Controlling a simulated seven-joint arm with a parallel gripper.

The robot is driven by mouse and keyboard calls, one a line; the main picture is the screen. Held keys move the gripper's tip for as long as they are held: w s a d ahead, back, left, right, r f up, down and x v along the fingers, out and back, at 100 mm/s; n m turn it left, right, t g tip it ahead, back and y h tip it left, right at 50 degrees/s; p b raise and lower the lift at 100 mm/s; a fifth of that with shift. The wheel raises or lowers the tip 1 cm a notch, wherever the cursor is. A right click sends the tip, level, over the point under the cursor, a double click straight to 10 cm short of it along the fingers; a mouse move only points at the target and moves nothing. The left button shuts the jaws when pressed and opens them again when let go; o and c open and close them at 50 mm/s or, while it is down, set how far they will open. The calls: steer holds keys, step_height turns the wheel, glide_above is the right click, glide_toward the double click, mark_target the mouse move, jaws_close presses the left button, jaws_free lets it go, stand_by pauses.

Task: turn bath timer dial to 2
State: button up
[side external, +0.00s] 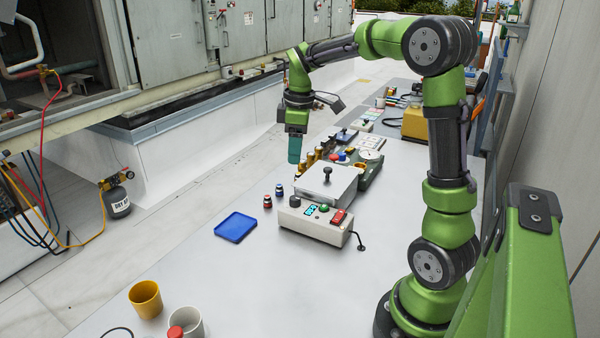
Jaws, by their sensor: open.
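The grey-white bath unit (315,230) stands near the middle of the table, with a control panel at its front. A small dark knob (295,201), apparently the timer dial, sits at the left of the panel. Beside it are a small lit display (310,210), a green button (324,208) and a red switch (339,216). The dial's marks and pointer are too small to read. My gripper (294,160), with teal fingers, points down above and behind the panel, apart from the dial. It is open and holds nothing visible.
The bath's grey lid (327,186) has an upright black knob. A blue tray (236,227) and small bottles (273,196) lie to the left. Yellow (146,300) and grey (188,323) cups stand at the front. Instruments crowd the table behind. The front right table is clear.

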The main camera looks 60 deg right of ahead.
mark_target(296, 197)
steer(key=f+n, duration=0.2)
steer(key=f, duration=0.3)
steer(key=w+d+f+n, duration=0.1)
steer(key=f+n, duration=0.1)
steer(key=f, duration=0.3)
steer(key=d+f+n, duration=0.1)
steer(key=f+n, duration=0.1)
steer(key=f, duration=0.3)
steer(key=shift+w+f+g, duration=0.15)
steer(key=shift+f+g, duration=0.05)
steer(key=shift+g, duration=0.2)
steer(key=shift+c, duration=0.3)
steer(key=c, duration=1)
